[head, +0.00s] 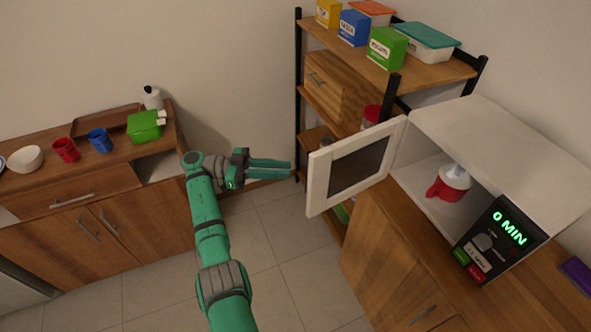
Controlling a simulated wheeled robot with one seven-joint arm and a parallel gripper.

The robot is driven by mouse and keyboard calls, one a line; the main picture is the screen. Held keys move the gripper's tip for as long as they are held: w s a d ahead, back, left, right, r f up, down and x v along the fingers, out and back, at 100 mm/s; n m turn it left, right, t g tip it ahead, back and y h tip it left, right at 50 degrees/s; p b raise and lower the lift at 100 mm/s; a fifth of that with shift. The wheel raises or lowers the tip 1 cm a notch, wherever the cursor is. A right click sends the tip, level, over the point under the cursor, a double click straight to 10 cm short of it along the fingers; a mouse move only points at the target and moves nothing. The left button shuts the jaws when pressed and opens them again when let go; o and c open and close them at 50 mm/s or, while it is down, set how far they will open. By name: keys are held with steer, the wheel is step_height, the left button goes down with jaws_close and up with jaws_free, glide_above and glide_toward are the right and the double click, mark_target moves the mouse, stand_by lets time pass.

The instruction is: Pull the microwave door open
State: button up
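The white microwave (520,135) stands on a wooden cabinet at the right. Its door (357,166), a white frame around a dark window, stands wide open, swung out to the left. A red item with a white top (451,184) is inside the microwave. The control panel (497,240) reads "0 MIN" in green. My gripper (291,170) is at the end of my green arm, just left of the door's outer edge. Its fingers point right toward the door and look close together; I cannot tell whether they touch the door or hold anything.
A wooden shelf (441,73) with colored boxes and containers stands behind the door. A sideboard (100,190) at the left holds a bowl (25,159), a red cup (66,150), a blue cup (100,140) and a green packet (145,126). The tiled floor (290,245) between them is clear.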

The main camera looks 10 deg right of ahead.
steer(key=shift+v, duration=1.2)
